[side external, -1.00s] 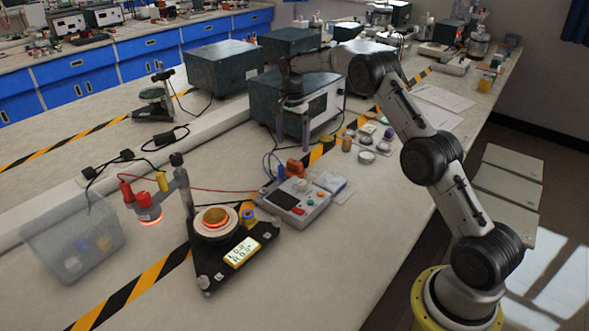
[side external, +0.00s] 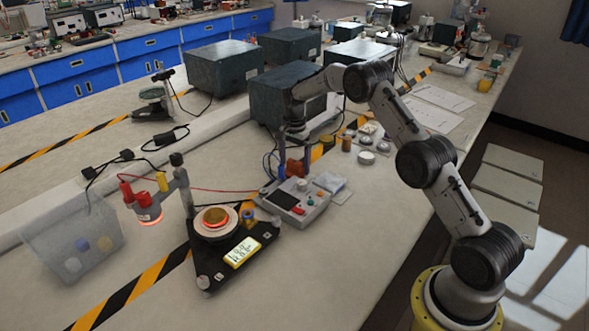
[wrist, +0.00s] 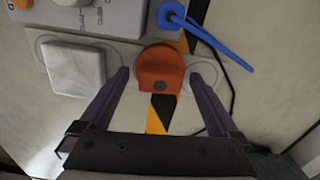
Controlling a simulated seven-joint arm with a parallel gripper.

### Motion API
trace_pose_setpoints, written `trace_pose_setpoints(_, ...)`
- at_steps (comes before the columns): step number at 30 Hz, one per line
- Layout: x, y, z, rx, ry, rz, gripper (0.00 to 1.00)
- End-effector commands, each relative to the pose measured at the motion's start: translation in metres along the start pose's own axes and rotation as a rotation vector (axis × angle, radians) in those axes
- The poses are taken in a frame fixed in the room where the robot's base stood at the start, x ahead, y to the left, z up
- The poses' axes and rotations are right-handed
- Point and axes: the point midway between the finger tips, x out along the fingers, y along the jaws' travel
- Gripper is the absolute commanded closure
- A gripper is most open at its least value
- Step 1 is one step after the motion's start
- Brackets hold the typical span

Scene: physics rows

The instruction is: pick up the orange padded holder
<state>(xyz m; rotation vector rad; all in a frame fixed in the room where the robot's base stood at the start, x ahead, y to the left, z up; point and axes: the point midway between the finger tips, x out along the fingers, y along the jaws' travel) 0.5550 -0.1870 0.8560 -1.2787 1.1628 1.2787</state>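The orange padded holder (wrist: 160,70) stands at the back end of the grey instrument (side external: 297,204), and it also shows in the side view (side external: 295,168). My gripper (wrist: 159,76) is open and points down at it. In the wrist view the holder appears between the two purple-grey fingers, with a gap on each side and no visible contact. In the side view my gripper (side external: 294,162) is low over the holder, its fingers on either side and partly overlapping it. Exact fingertip height is hard to tell.
A blue clip-like part (wrist: 205,35) with a blue stem lies beside the holder. A white pad (wrist: 78,68) sits on the other side. A dark box (side external: 275,95) stands close behind. Small jars and dishes (side external: 366,158) are to the right.

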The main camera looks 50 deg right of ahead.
Motion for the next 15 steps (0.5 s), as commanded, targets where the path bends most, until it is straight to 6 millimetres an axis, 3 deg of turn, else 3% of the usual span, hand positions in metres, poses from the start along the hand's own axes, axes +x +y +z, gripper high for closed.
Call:
trace_pose_setpoints(2, -0.0003, -0.0001, 0.0, 0.0, 0.0, 0.0, 0.17)
trace_pose_setpoints(15, -0.0006, -0.0001, -0.0001, 0.0, 0.0, 0.0, 0.96)
